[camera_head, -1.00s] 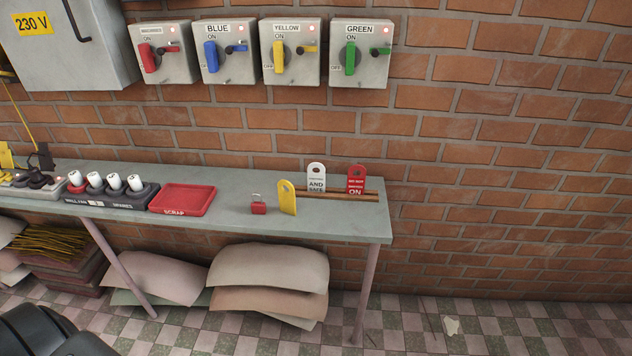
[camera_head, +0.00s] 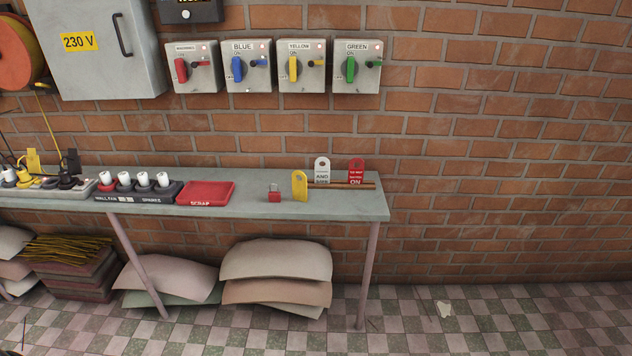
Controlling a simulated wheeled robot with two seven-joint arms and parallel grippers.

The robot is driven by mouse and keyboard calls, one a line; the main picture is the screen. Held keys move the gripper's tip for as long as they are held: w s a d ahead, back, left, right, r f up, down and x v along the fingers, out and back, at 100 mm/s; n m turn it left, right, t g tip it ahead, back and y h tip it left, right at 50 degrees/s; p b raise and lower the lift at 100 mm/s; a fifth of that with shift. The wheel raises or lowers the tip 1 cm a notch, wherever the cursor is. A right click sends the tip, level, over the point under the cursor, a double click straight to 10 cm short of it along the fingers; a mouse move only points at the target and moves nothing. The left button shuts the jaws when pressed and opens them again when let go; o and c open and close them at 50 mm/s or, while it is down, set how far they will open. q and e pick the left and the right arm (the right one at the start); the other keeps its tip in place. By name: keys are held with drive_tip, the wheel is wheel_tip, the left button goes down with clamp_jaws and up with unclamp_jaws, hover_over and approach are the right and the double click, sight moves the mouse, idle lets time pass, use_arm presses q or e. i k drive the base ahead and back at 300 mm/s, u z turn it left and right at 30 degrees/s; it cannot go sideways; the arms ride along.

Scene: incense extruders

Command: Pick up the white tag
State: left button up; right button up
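The white tag (camera_head: 322,170) stands upright near the right end of the grey shelf table, with a hole at its top and dark lettering that includes "AND SAFE". It appears to stand in a brown wooden rack (camera_head: 342,186). A red tag (camera_head: 356,172) stands just right of it in the same rack. A yellow tag (camera_head: 300,186) stands to its left and slightly nearer, partly overlapping the rack's left end. A small red padlock (camera_head: 274,194) sits left of the yellow tag. Neither of my grippers is in view.
The table (camera_head: 240,207) runs along a brick wall. A red scrap tray (camera_head: 206,193) and a dark holder (camera_head: 138,193) with several white-topped pieces stand left. Switch boxes (camera_head: 357,66) hang above. Stacked sacks (camera_head: 276,261) lie below. Floor to the right is mostly clear.

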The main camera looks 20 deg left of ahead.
sight(322, 172)
drive_tip(key=z, duration=0.6)
drive_tip(key=i, duration=1.15)
drive_tip(key=u, duration=0.15)
